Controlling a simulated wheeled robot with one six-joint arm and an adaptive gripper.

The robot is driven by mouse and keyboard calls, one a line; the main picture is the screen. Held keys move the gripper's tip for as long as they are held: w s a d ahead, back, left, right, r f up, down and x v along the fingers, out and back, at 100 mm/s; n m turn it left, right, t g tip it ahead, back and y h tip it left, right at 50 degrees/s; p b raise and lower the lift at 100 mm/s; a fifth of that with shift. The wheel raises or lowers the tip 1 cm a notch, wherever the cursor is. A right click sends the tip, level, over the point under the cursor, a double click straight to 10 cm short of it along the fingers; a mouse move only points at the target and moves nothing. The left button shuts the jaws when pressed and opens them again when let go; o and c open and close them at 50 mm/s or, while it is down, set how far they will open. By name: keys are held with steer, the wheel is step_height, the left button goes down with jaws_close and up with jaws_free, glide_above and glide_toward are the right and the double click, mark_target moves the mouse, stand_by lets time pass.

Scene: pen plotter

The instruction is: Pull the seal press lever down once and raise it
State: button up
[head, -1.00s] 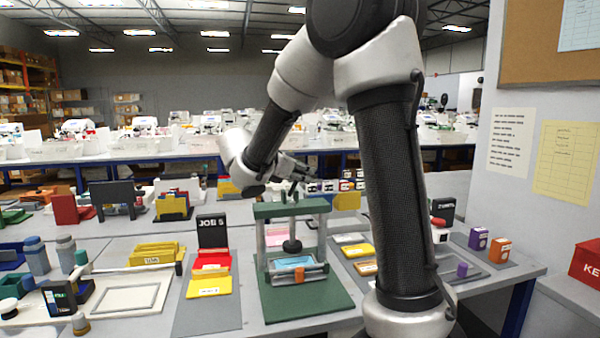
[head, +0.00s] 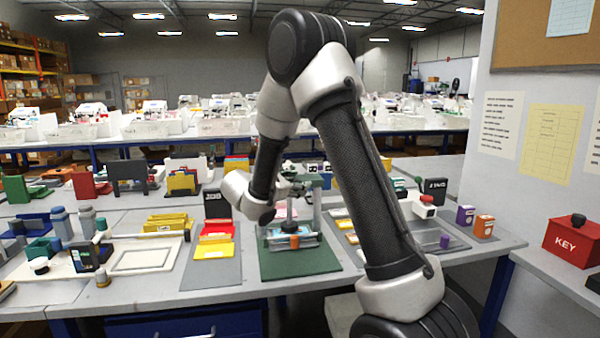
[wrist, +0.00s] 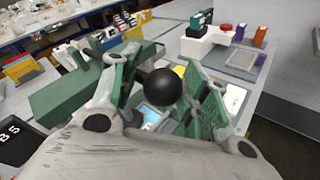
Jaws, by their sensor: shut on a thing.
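The seal press stands on a green base (head: 300,264) in the head view, with light posts and a green top. The black ball knob of its lever (wrist: 162,87) is between the fingers of my gripper (wrist: 160,80) in the wrist view. My gripper is shut on this knob. In the head view my wrist covers the left side of the press, and the knob and most of the fingers are hard to make out. A blue piece with an orange block (head: 294,242) sits low in the press. The lever's exact angle cannot be told.
Left of the press are red and yellow folders (head: 213,246) by a black "JOB" sign. A white frame board (head: 142,260) lies further left. A red KEY box (head: 574,241) stands at the far right. My arm crosses above the right-hand mat.

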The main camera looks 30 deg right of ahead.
steer(key=shift+s+d+f, duration=0.15)
steer(key=shift+f, duration=1.1)
steer(key=shift+s+d+f, duration=0.1)
steer(key=shift+f, duration=1.1)
steer(key=o, duration=1.2)
steer(key=shift+d, duration=0.1)
steer(key=shift+o, duration=0.2)
steer(key=shift+w+r, duration=0.2)
steer(key=v, duration=1.2)
steer(key=shift+a, duration=0.2)
